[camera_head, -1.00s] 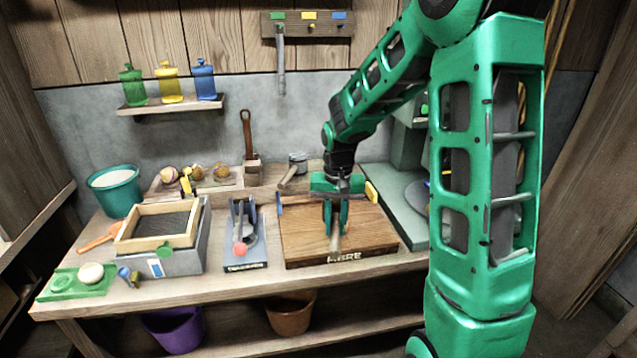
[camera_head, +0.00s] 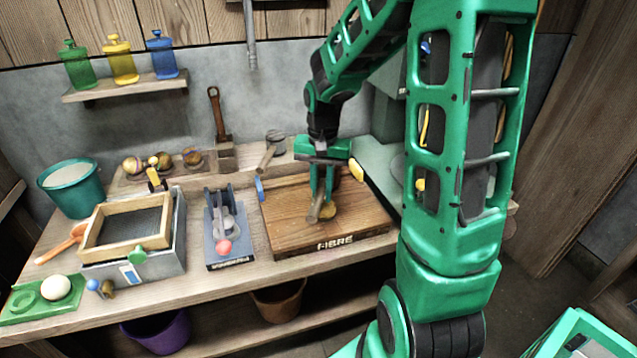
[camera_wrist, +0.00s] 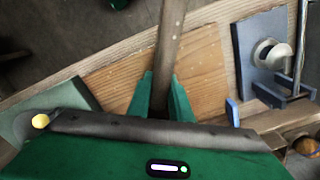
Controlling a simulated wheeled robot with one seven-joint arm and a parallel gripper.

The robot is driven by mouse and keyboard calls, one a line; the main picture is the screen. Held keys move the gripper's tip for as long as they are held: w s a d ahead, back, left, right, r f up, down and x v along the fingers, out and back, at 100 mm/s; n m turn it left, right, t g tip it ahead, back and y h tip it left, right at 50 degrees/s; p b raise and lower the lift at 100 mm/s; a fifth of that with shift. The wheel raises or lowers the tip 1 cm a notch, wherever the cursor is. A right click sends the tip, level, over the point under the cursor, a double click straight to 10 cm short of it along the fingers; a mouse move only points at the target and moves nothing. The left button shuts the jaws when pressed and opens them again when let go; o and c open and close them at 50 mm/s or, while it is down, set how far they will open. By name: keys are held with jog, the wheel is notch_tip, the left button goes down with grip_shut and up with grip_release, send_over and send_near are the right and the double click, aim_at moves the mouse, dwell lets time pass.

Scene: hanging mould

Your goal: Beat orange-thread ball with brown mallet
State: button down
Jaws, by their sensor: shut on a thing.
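My gripper (camera_head: 322,200) is shut on a long brown handle (camera_wrist: 170,35), which looks like the brown mallet's. In the head view it is low over the wooden board marked FIBRE (camera_head: 285,212). The handle's end (camera_head: 313,216) points toward the front of the board; a mallet head cannot be made out. A small tan rounded thing (camera_head: 329,211) shows beside the fingers; I cannot tell whether it is a ball or part of the tool. Several brownish balls (camera_head: 193,157) sit on the back ledge; thread colours are too small to tell.
A grey-headed mallet (camera_head: 271,150) lies behind the board. Left of the board are a blue stand (camera_head: 228,255) with a pink ball, a framed screen box (camera_head: 130,230) and a teal bucket (camera_head: 72,187). A green machine base (camera_head: 378,160) stands right. The board's left part is clear.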

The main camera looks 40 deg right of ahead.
jog(key=shift+f, duration=0.6)
jog(key=shift+f, duration=0.1)
notch_tip(320, 180, down, 4)
jog(key=shift+s+a+r, duration=0.1)
jog(key=shift+r, duration=2.1)
notch_tip(320, 180, down, 4)
jog(key=shift+f, duration=0.15)
jog(key=shift+r, duration=2.1)
